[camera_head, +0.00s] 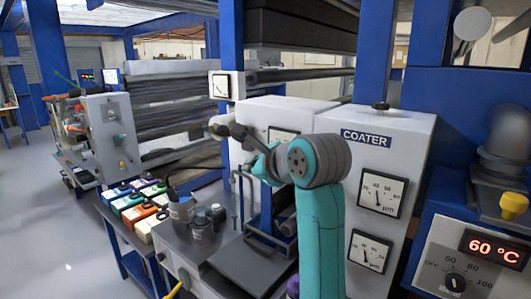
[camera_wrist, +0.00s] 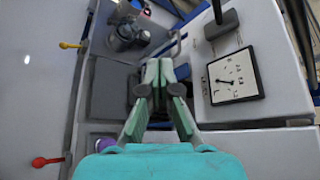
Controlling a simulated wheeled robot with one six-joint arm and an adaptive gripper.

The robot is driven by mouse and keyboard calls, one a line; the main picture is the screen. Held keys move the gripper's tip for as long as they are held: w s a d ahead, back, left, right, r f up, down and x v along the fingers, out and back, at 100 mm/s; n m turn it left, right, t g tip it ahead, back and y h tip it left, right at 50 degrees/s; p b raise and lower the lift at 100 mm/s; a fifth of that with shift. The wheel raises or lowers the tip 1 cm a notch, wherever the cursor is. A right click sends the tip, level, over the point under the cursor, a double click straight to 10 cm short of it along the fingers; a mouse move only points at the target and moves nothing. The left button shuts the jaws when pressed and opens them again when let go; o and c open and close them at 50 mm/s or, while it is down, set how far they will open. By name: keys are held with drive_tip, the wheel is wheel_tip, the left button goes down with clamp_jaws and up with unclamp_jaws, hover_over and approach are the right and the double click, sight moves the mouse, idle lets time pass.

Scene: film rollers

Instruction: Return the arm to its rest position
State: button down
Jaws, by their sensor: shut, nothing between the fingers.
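My teal arm (camera_head: 322,230) rises in front of the white coater (camera_head: 330,125) in the head view, bent at its round grey-capped joint. The wrist end points left and away, over the dark bench area, and I cannot clearly make out the fingers there. In the wrist view my gripper (camera_wrist: 158,74) is shut, with its fingers together and nothing between them. Below the fingers lies a dark plate (camera_wrist: 108,92), and a white-faced dial (camera_wrist: 233,77) is to their right. I see no contact with either, though the gap is hard to judge.
Dark jars (camera_head: 202,226) stand on the bench left of my arm; one jar (camera_wrist: 126,38) shows near the fingers. Coloured boxes (camera_head: 140,212) fill a side table. A blue post (camera_head: 230,80) rises behind the wrist. The 60 °C control panel (camera_head: 478,262) is at right. Floor at left is clear.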

drive_tip(key=s+d+f+n+t+h, duration=0.1)
drive_tip(key=s+d+f+n, duration=0.15)
drive_tip(key=f, duration=0.75)
drive_tip(key=s+d+f+n+h, duration=0.1)
drive_tip(key=s+d+f, duration=0.15)
drive_tip(key=f, duration=0.75)
drive_tip(key=s+d+f+n+t, duration=0.15)
drive_tip(key=d+f, duration=0.25)
drive_tip(key=f, duration=0.7)
drive_tip(key=s+d+f+n+h, duration=0.2)
drive_tip(key=s+d+f+n, duration=0.15)
drive_tip(key=s+f, duration=0.5)
drive_tip(key=s+d+f+n+h, duration=0.1)
drive_tip(key=s+d+f+n, duration=0.2)
drive_tip(key=s, duration=0.8)
drive_tip(key=s+d+f+n+h, duration=0.1)
drive_tip(key=s+d+f+n, duration=0.2)
drive_tip(key=s, duration=0.7)
drive_tip(key=s+d+r+n, duration=0.1)
drive_tip(key=s+r+n, duration=0.2)
drive_tip(key=s, duration=0.6)
drive_tip(key=s+d+r+n+h, duration=0.1)
drive_tip(key=s+d+r+n, duration=0.1)
drive_tip(key=s, duration=0.8)
drive_tip(key=shift+s+r+n+t, duration=0.2)
drive_tip(key=shift+r+n+t, duration=0.25)
drive_tip(key=shift+r+n, duration=0.15)
drive_tip(key=shift+d, duration=0.15)
